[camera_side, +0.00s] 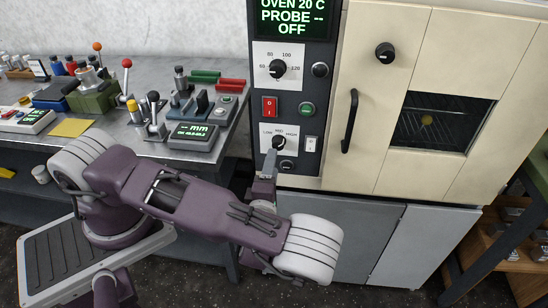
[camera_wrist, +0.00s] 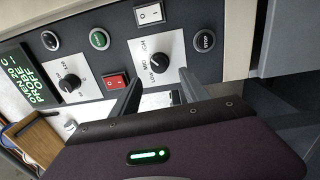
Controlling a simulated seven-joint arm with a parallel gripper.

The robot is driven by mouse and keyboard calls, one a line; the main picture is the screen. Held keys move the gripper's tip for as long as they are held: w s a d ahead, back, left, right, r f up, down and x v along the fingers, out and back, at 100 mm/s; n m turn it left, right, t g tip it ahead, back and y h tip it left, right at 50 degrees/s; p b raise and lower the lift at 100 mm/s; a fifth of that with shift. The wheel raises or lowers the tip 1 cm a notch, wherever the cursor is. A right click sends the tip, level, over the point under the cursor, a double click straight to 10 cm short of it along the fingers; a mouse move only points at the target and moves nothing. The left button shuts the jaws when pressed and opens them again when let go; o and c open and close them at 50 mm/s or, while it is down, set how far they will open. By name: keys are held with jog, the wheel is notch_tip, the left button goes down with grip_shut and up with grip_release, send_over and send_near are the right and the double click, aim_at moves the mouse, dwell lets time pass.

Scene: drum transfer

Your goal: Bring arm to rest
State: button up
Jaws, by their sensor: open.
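My purple arm reaches across from the left, over the floor in front of the bench.
The cream oven (camera_side: 440,60) with a black door handle (camera_side: 350,121) stands right of the panel. Its display (camera_side: 292,16) reads OVEN 20 C, PROBE --, OFF. A red rocker switch (camera_side: 269,106) sits above the knob. The metal bench (camera_side: 150,70) at left holds instruments.

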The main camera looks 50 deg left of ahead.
jog(key=s+a+r+n+g+h, duration=0.15)
jog(key=s+r+n+g, duration=0.5)
jog(key=n, duration=0.75)
jog(key=s+r+n+g+h, duration=0.2)
jog(key=s+r+n+g, duration=0.5)
jog(key=n, duration=0.6)
jog(key=s+d+r+n+t+h, duration=0.3)
jog(key=r+n, duration=0.3)
jog(key=n, duration=0.3)
jog(key=s+d+r+n+t+h, duration=0.3)
jog(key=s+d+r+n+h, duration=0.1)
jog(key=d+r+n+h, duration=0.1)
notch_tip(320, 180, up, 2)
jog(key=n+h, duration=0.1)
jog(key=n, duration=0.2)
jog(key=shift+d+r+n, duration=0.15)
jog(key=shift+d+n, duration=0.15)
jog(key=shift+n, duration=0.1)
jog(key=shift+h, duration=0.25)
